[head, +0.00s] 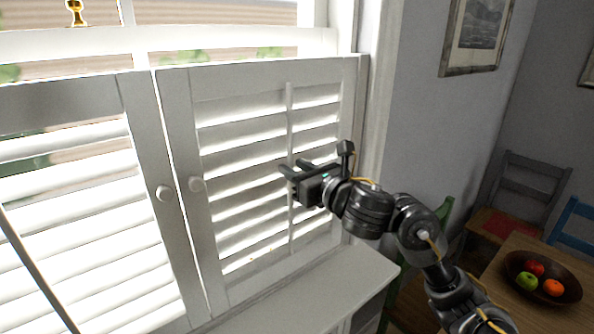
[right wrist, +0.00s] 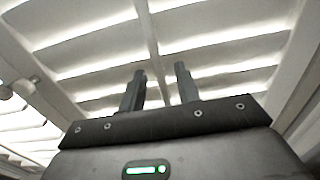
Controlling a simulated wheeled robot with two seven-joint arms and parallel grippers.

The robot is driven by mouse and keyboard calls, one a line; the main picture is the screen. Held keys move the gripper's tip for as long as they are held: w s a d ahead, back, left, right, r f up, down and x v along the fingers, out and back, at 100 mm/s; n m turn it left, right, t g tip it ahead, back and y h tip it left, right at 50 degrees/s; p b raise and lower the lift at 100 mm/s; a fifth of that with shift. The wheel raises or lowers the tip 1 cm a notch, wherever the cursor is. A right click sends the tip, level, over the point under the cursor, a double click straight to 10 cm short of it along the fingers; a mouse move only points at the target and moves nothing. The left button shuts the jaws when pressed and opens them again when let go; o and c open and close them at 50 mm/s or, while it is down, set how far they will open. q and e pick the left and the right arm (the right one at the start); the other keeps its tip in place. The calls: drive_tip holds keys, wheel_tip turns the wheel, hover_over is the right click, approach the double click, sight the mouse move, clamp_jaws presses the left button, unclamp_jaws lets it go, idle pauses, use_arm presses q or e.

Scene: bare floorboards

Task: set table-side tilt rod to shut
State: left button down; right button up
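The table-side shutter panel (head: 177,130) is the right one of two white louvred panels. Its slats stand tilted with bright gaps between them. Its tilt rod (head: 290,120) is a thin white upright bar down the slats; it also shows in the right wrist view (right wrist: 147,30). My right gripper (head: 292,167) is at the rod's mid height, fingers pointing at the slats. In the right wrist view its two fingers (right wrist: 160,72) are apart, with the rod running down between them. Whether either finger touches the rod I cannot tell. My left gripper is not in view.
A white sill cabinet (head: 330,285) stands below. At right are a wooden table (head: 510,310) with a fruit bowl (head: 570,292) and chairs (head: 535,175).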

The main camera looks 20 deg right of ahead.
drive_tip(key=shift+s+d+p, duration=0.25)
drive_tip(key=shift+s+p, duration=0.15)
drive_tip(key=shift+s, duration=0.05)
drive_tip(key=p+v, duration=0.5)
drive_tip(key=v, duration=0.4)
drive_tip(key=shift+s+p, duration=0.35)
drive_tip(key=shift+s, duration=0.05)
drive_tip(key=shift+d, duration=0.1)
drive_tip(key=shift+f, duration=0.15)
